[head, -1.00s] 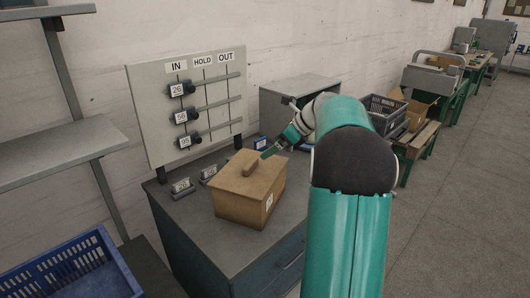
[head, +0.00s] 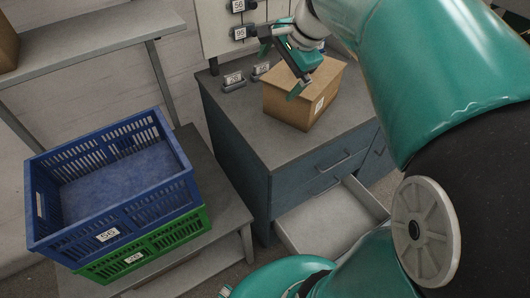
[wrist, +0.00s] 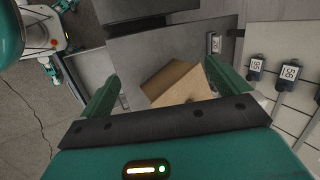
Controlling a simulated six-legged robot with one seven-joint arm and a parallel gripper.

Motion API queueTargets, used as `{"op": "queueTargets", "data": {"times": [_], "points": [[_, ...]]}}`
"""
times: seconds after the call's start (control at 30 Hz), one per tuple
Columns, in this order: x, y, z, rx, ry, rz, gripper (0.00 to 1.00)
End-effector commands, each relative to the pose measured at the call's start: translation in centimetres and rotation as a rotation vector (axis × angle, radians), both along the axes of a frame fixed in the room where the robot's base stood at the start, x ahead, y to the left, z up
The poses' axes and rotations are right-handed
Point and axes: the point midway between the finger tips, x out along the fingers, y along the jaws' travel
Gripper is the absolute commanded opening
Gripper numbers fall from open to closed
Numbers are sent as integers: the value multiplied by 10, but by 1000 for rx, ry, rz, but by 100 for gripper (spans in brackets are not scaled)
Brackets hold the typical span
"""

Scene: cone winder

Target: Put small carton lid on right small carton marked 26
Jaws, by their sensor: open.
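A small brown carton (head: 290,106) stands on the grey cabinet top, with a flat brown lid (head: 328,77) on it. A white label is on its side, too small to read. The carton also shows in the wrist view (wrist: 157,76), beyond and between the fingertips, with its lid (wrist: 185,88) nearest. My gripper (head: 281,70) is open at the lid's left part; one finger overlaps the carton's front in the head view. The gripper hides part of the lid, including where its handle bar was seen. I cannot tell whether the fingers touch it.
Two small number stands (head: 233,81) are on the cabinet (head: 262,135) left of the carton. A drawer (head: 335,218) is open below. At left, a blue crate (head: 75,235) marked 56 sits on a green crate (head: 150,256) on a low bench. A number board (head: 215,30) stands behind.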

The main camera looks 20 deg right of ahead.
Motion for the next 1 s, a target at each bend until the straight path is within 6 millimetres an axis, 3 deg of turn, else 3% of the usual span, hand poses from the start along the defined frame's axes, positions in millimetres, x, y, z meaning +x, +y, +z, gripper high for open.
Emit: {"op": "queueTargets", "data": {"times": [0.03,0.2,0.4,0.53,0.7,1.0], "points": [[-15,18,0,-62,-18,94,100],[-63,59,-11,-279,-68,412,100],[-118,92,-32,-530,-132,791,100],[-146,103,-47,-672,-166,1001,100],[-163,108,-59,-770,-189,1144,100],[-165,108,-60,-781,-190,1160,100]]}}
